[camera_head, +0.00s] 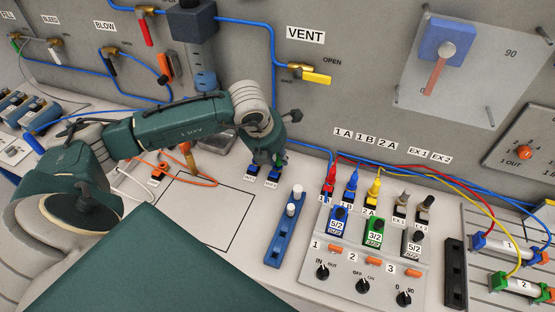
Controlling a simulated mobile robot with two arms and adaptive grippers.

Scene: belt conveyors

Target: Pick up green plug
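My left gripper (277,150) points down at the back of the bench, at the foot of the grey wall. A small green piece, likely the green plug (278,161), shows right at its fingertips, above a blue labelled socket (272,175). The fingers are dark and small here. I cannot tell whether they are open or closed around the green piece. A second blue labelled socket (252,171) stands just to the left. My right gripper is not in view.
A blue rack (285,232) with white pegs stands in front of the gripper. To the right is a valve panel (330,285) with red, blue and yellow plugs and hoses. Orange tubing (185,178) lies to the left. An outlined bench area (205,215) is clear.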

